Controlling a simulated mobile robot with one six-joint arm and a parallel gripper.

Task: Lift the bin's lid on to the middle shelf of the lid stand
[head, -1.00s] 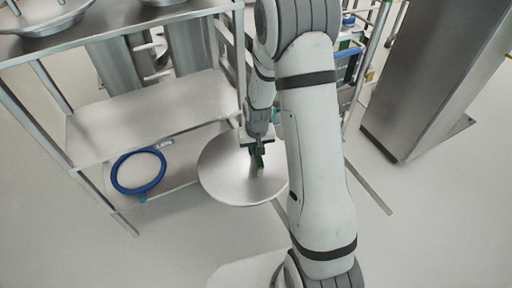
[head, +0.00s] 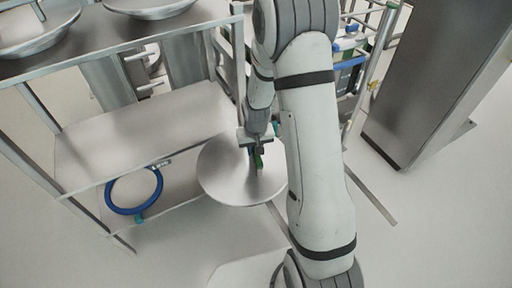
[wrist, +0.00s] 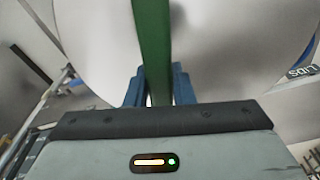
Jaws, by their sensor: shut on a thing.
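My gripper (head: 256,150) is shut on the green handle (head: 259,160) of a round grey lid (head: 220,180). In the wrist view, blue fingers (wrist: 158,86) close on the green handle (wrist: 151,45), with the pale lid (wrist: 220,45) filling much of the view behind. The lid is held roughly level, just off the right end of the metal lid stand. The stand's middle shelf (head: 140,135) is bare where it shows. I cannot tell the exact height gap between lid and shelf. The bin is not clearly seen.
Metal bowls or lids (head: 38,38) sit on the stand's top shelf (head: 105,32). A blue ring (head: 110,198) is at the lower shelf, below a small label (head: 160,163). A rack (head: 365,70) stands behind my arm. A tall steel cabinet (head: 430,80) is at right.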

